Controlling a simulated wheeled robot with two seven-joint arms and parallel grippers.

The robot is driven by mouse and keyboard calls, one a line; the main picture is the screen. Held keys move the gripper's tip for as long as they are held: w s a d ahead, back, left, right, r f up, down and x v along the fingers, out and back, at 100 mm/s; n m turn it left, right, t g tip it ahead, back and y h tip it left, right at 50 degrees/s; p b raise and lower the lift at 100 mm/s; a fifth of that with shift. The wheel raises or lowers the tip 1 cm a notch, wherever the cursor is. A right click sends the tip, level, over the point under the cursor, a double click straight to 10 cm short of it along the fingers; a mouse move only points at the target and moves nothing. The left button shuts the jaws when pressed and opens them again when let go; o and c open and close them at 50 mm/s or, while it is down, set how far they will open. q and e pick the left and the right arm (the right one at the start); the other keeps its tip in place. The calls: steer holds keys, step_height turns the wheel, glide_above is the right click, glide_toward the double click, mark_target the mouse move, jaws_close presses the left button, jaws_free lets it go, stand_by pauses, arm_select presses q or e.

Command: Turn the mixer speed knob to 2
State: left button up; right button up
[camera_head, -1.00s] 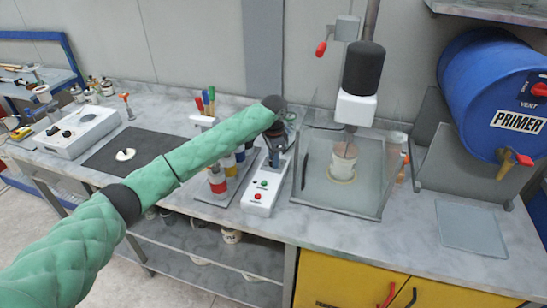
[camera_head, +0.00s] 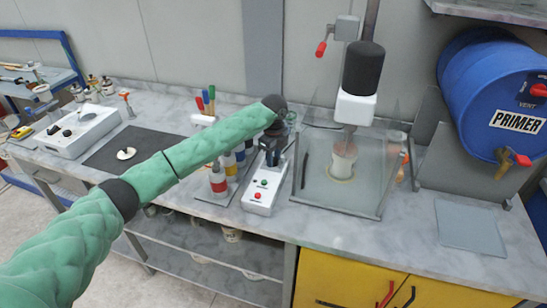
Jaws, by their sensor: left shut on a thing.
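The white control box (camera_head: 260,197) stands on the bench left of the mixer, with a green and a red button on its sloped front. My left gripper (camera_head: 273,146) is at the upper end of this box, under my green-sleeved arm's black end, and is shut on the speed knob. The knob itself is hidden by the gripper, so its setting cannot be read. The mixer (camera_head: 362,70) has a black motor and white head above a cup (camera_head: 343,160) inside a clear guard (camera_head: 375,180). My right gripper is not in view.
Paint pots (camera_head: 218,181) stand close left of the box under my arm. A blue primer drum (camera_head: 490,90) is at the right. A black mat (camera_head: 115,155) and a white device (camera_head: 80,130) are at the left.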

arm_select(q)
steer(key=shift+m, duration=1)
steer(key=m, duration=0.2)
steer(key=shift+m, duration=0.3)
steer(key=m+b, duration=0.1)
steer(key=m, duration=0.3)
steer(key=shift+m, duration=0.4)
steer(key=shift+m+b, duration=0.3)
steer(key=shift+m, duration=0.5)
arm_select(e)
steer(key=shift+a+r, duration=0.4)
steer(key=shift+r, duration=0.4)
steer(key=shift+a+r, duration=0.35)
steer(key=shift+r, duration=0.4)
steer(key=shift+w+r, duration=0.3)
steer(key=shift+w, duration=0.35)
